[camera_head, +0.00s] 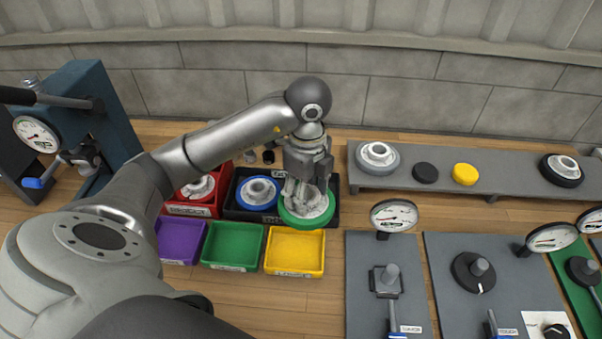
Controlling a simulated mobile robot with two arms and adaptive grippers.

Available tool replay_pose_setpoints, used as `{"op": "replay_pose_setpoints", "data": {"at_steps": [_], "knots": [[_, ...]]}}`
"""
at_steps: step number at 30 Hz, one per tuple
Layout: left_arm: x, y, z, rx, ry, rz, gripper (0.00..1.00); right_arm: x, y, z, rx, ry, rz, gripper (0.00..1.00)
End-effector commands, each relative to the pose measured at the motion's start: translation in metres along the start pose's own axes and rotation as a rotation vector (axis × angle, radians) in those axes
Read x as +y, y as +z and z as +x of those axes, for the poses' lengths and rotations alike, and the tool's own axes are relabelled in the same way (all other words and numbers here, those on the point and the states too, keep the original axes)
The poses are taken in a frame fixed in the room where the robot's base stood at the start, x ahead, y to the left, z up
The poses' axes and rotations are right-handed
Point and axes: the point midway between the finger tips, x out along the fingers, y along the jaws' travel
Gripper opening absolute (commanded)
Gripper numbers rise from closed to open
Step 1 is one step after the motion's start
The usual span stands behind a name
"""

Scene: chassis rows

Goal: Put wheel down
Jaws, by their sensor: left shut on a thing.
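A wheel with a green rim and a pale grey hub (308,212) is at the middle of the head view. My left gripper (305,190) points down from above and is shut on its hub. The wheel is over the right part of a black tray (333,216), near the tray's front edge. I cannot tell whether it touches the tray. A wheel with a blue rim (258,192) lies in the same tray, just left of the green one. The fingertips are partly lost against the grey hub. My right gripper is not in view.
A red bin (190,210) with a grey wheel part stands left of the tray. Purple (180,240), green (233,245) and yellow (294,251) bins stand in front. A grey shelf (505,185) at the right holds wheels and discs. Boards with gauges (394,216) stand at the front right.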

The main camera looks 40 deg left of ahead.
Motion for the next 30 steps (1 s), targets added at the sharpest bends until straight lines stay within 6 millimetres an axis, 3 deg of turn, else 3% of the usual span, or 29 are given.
{"op": "replay_pose_setpoints", "data": {"at_steps": [8, 15, 26, 30], "knots": [[-0.048, 0.03, 0.024, 0.003, 0.002, -0.002, 0.15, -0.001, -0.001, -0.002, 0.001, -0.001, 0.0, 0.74], [-0.077, 0.048, 0.062, 0.002, 0.001, 0.002, 0.15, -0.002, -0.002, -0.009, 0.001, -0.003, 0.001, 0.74], [-0.093, 0.058, 0.087, 0.001, 0.0, 0.004, 0.15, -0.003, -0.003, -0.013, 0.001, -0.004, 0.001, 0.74], [-0.092, 0.057, 0.107, 0.001, 0.002, 0.004, 0.15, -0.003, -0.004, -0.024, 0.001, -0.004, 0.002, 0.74]]}}
